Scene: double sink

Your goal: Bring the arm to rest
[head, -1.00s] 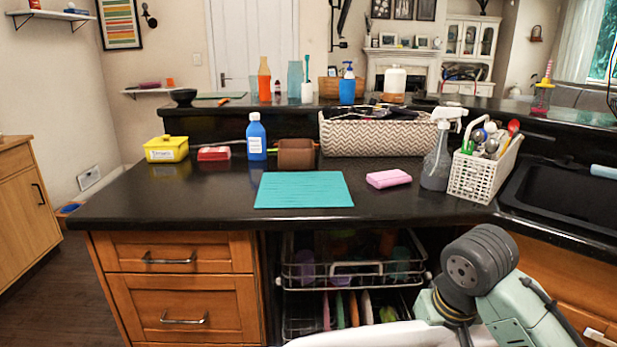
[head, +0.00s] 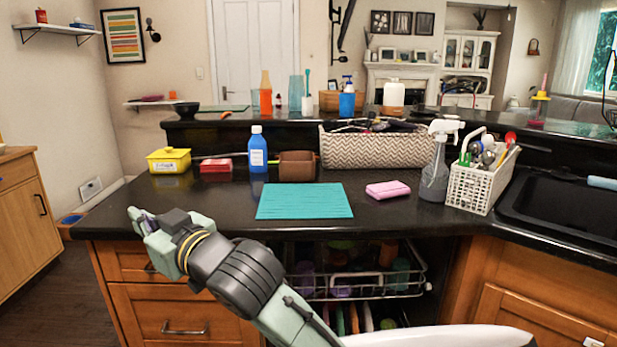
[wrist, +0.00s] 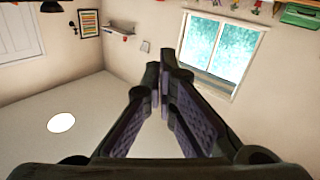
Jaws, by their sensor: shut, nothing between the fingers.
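My arm (head: 245,280) reaches up from the lower right to the left in the head view. The wrist view looks out at walls and a window, with no counter item near the fingers.
The black counter (head: 215,212) holds a teal mat (head: 304,201), pink sponge (head: 388,189), blue bottle (head: 257,152), yellow tub (head: 169,160), spray bottle (head: 436,165) and white basket (head: 478,185). A pulled-out dish rack (head: 350,285) sits below, behind my arm. The sink (head: 565,205) is at the right.

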